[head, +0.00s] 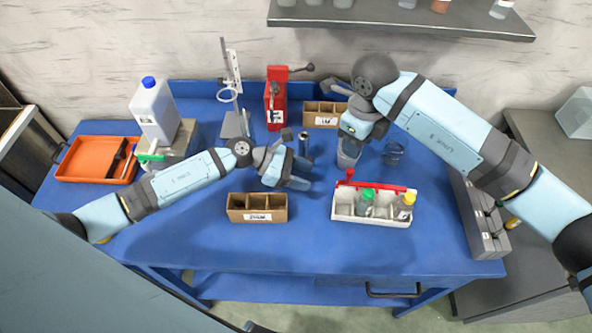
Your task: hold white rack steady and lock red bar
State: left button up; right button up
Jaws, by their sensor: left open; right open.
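The white rack (372,220) stands on the blue table at the front right, with a green-capped bottle (366,201) and a yellow-capped bottle (405,206) in its compartments. The red bar (385,187) runs along the rack's back edge, with a small upright red piece at its left end. I cannot tell how the bar's ends are seated. My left gripper (303,174) is open, left of the rack and apart from it, pointing right. My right gripper (348,158) is open above and behind the rack's left end, pointing down; its fingers are partly hidden.
A wooden box (257,215) stands left of the rack and another (324,107) at the back. Table front is clear.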

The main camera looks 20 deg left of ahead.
aim_at(344, 189)
pick_arm(q)
jog(key=x, duration=1.1)
jog(key=shift+w+d, duration=0.15)
jog(key=shift+d, duration=0.2)
